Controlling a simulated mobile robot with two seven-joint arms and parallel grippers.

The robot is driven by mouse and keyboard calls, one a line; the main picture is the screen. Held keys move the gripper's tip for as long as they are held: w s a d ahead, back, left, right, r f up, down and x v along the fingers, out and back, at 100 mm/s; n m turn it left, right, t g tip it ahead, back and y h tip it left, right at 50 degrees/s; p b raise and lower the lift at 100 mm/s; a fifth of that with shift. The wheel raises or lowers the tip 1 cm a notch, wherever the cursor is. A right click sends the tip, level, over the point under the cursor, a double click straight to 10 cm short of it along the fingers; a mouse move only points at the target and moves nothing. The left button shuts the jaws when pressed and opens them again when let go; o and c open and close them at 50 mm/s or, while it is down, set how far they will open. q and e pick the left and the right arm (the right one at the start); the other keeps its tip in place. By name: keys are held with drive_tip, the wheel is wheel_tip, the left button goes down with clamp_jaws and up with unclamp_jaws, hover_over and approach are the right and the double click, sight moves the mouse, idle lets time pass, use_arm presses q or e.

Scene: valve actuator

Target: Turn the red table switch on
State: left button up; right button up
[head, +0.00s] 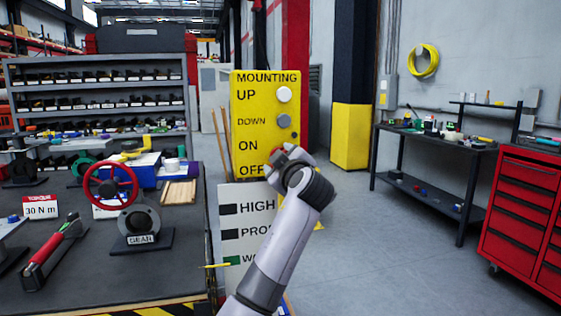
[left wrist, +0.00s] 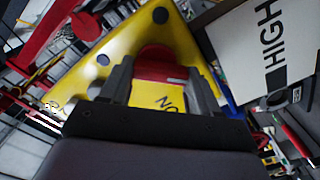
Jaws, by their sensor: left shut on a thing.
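The yellow panel (head: 264,112) is marked MOUNTING, UP, DOWN, ON and OFF. The red switch (head: 276,156) is beside the ON and OFF words, mostly hidden behind my left gripper (head: 283,158). In the left wrist view, the red switch (left wrist: 157,62) lies between the two fingers of my left gripper (left wrist: 160,90), which is shut on it. The word ON shows on the yellow panel (left wrist: 190,47) between the fingers. The switch's exact angle cannot be told. My right gripper is not in view.
A white sign (head: 232,205) with HIGH stands below the panel. The dark workbench (head: 85,270) at left bears a red handwheel (head: 110,186) and a gear stand (head: 140,222). A red drawer cabinet (head: 525,215) is at right. The floor (head: 400,260) between is clear.

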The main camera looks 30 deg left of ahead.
use_arm(q)
drive_tip(key=shift+m, duration=0.3)
drive_tip(key=shift+w+d+r+m+p, duration=0.15)
drive_tip(key=shift+m+p, duration=0.8)
drive_tip(key=shift+m, duration=1.7)
drive_tip(key=shift+s+a+r+m+p, duration=0.1)
drive_tip(key=shift+m+p, duration=0.9)
drive_tip(key=shift+m, duration=1.7)
drive_tip(key=shift+w+d+r+m+p, duration=0.15)
drive_tip(key=shift+m+p, duration=0.8)
drive_tip(key=shift+m, duration=1.7)
drive_tip(key=shift+a+m, duration=0.1)
drive_tip(key=shift+m, duration=0.2)
drive_tip(key=o, duration=1.1)
drive_tip(key=shift+c, duration=0.2)
